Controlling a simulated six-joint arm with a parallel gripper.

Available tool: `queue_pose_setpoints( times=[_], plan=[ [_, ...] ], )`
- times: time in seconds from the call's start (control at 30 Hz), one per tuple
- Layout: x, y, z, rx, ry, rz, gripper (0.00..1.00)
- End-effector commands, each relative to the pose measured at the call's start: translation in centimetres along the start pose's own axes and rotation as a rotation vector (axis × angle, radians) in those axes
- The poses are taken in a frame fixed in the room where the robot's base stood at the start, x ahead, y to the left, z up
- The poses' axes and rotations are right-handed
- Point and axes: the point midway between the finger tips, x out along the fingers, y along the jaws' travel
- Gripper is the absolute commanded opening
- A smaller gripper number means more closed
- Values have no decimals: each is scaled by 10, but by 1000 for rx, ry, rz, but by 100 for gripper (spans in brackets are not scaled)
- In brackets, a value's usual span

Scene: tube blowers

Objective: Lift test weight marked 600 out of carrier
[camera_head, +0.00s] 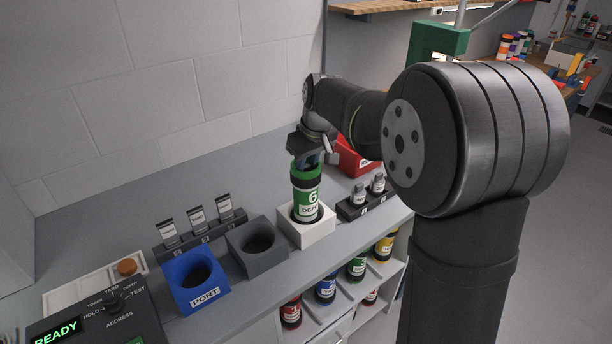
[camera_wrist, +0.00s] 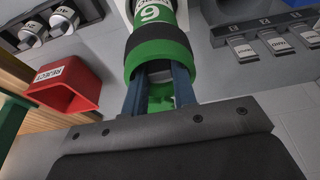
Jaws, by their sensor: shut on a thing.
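The green carrier (camera_head: 306,194), with black bands, a large 6 and a partly readable DEPOT label, stands upright in the white socket block (camera_head: 318,231). In the wrist view the carrier (camera_wrist: 158,50) has its open end toward me. My gripper (camera_head: 314,160) is directly above it, fingers pointing down at its mouth.
Two grey weights (camera_head: 359,195) stand in a black rack right of the carrier. A red REJECT bin (camera_head: 357,160) is behind them. A grey socket block (camera_head: 257,247) and blue PORT block (camera_head: 195,280) stand left. Labelled tabs (camera_head: 197,220) stand behind these blocks.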

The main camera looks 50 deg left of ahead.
Motion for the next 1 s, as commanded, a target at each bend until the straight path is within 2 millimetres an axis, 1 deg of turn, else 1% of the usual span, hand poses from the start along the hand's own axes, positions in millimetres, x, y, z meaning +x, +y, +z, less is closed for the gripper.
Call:
queue_pose_setpoints(
  times=[0.17,0.27,0.37,0.57,0.9,1.0],
  plan=[
    [-5,0,-2,0,3,1,0],
    [-13,0,-4,-1,4,2,0],
    [-26,0,-8,0,5,2,0],
    [-60,0,-18,0,5,2,0],
    [-127,0,-36,-1,5,2,0],
    [-144,0,-41,0,4,1,0]
  ],
)
